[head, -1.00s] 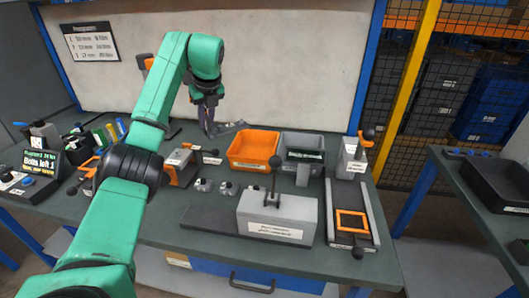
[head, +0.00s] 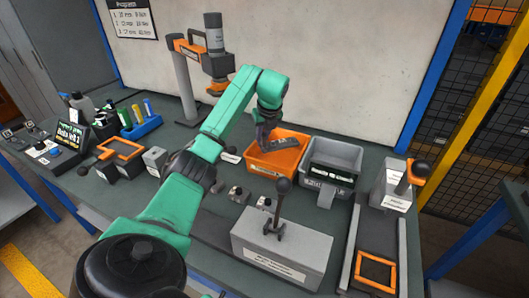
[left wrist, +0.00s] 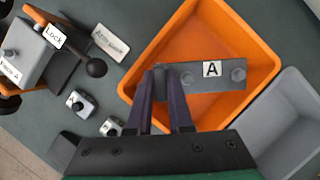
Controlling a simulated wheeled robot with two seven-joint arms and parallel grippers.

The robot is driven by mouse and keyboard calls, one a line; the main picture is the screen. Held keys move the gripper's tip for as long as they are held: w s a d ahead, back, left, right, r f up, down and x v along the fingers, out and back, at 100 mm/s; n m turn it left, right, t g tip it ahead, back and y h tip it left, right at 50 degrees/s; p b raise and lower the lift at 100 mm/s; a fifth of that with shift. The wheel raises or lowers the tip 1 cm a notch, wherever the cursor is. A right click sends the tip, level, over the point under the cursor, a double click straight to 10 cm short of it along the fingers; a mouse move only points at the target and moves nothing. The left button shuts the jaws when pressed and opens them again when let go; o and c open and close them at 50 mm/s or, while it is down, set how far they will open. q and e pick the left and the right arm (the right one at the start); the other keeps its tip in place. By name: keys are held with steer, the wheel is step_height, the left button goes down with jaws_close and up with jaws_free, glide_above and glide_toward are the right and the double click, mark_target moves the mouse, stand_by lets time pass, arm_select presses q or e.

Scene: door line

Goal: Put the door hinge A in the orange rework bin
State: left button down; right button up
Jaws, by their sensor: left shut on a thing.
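The door hinge A (left wrist: 215,75) is a flat grey plate with an "A" label and round bolt heads. My left gripper (left wrist: 168,85) is shut on the hinge's left end in the left wrist view. The orange rework bin (left wrist: 190,27) lies below the hinge, and the hinge shows over its opening. In the head view my left gripper (head: 266,132) is at the bin's back left, and the hinge (head: 284,144) shows across the orange bin (head: 272,168). Whether the hinge touches the bin is unclear. My right gripper is not in view.
A grey bin (head: 333,160) stands right beside the orange bin. A grey block fixture with a lever (head: 282,252) stands in front. Small grey clamps (head: 238,195) lie between. An orange-and-grey post device (head: 215,62) rises behind the arm.

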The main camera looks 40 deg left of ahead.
mark_target(264, 146)
arm_select(q)
step_height(264, 146, down, 3)
steer(key=shift+w+r, duration=0.1)
steer(key=shift+r, duration=0.1)
steer(key=f, duration=0.3)
steer(key=shift+s+f, duration=0.2)
steer(key=shift+f, duration=0.05)
steer(key=shift+w+f, duration=0.1)
steer(key=shift+f, duration=0.05)
steer(key=c, duration=0.8)
jaws_free()
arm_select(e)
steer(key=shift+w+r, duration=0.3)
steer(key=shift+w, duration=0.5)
arm_select(q)
steer(key=v, duration=1.2)
steer(key=shift+d, duration=0.1)
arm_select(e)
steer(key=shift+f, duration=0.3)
